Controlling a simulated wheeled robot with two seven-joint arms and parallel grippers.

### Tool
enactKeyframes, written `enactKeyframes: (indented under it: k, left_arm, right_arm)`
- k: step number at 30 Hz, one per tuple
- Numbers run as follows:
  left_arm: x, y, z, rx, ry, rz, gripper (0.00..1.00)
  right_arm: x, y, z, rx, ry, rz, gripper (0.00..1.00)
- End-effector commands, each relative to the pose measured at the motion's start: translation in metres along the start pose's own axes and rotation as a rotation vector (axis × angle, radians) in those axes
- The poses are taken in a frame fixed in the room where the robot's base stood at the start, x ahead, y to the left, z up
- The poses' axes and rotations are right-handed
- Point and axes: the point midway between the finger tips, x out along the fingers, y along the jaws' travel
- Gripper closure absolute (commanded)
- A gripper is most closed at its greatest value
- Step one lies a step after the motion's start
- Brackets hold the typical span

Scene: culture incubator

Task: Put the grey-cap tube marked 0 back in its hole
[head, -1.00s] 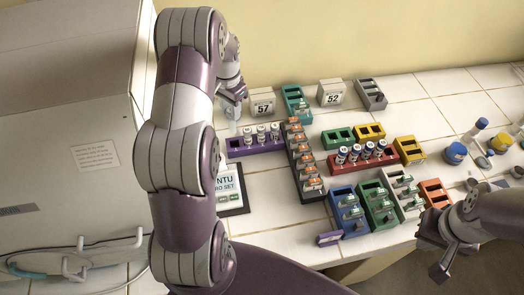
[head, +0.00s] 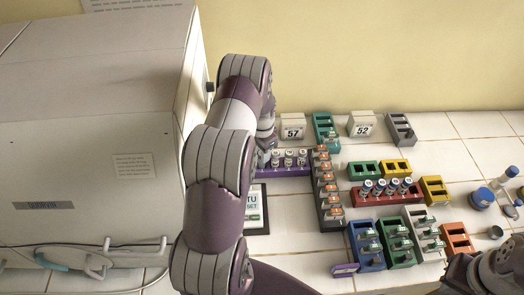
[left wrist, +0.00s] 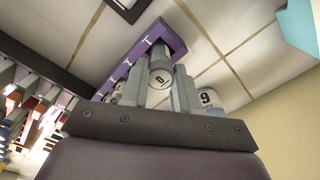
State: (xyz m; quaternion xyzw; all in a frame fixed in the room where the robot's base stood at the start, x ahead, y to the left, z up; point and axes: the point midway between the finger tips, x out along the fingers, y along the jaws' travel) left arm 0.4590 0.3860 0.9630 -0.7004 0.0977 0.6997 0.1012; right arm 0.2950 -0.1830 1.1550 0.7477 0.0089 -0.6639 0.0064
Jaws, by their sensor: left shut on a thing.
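The tube marked 0 (left wrist: 160,79) is between the fingers of my left gripper (left wrist: 158,92) in the left wrist view, its label facing the camera. The purple rack (left wrist: 150,47) is right behind the tube; I cannot tell whether the tube's end is inside a hole. In the head view the purple rack (head: 288,172) holds several white-topped tubes (head: 289,156). My left gripper (head: 266,143) is at the rack's left end, mostly hidden by my arm. My right gripper (head: 460,280) is at the bottom right edge, with its jaws not clearly visible.
A dark rack of orange-marked tubes (head: 327,190) stands right of the purple rack. A red rack (head: 386,197) and several coloured racks are further right. A white item marked 9 (left wrist: 207,98) shows beside the left fingers.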

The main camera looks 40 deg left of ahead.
Motion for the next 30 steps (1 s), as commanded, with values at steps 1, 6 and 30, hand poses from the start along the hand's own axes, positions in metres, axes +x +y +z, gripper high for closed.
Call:
enactKeyframes:
  k: [1,6,30]
  left_arm:
    - [0.003,0.000,0.000,0.000,0.000,0.000,1.00]
    - [0.003,0.000,0.000,0.000,0.000,0.000,0.44]
    - [-0.101,-0.001,-0.001,0.000,0.004,-0.003,0.44]
  right_arm:
    - [0.003,0.000,0.000,0.000,0.000,0.000,1.00]
    - [0.002,0.000,0.000,0.000,0.000,0.000,1.00]
    - [0.032,0.000,0.004,0.000,0.000,0.000,1.00]
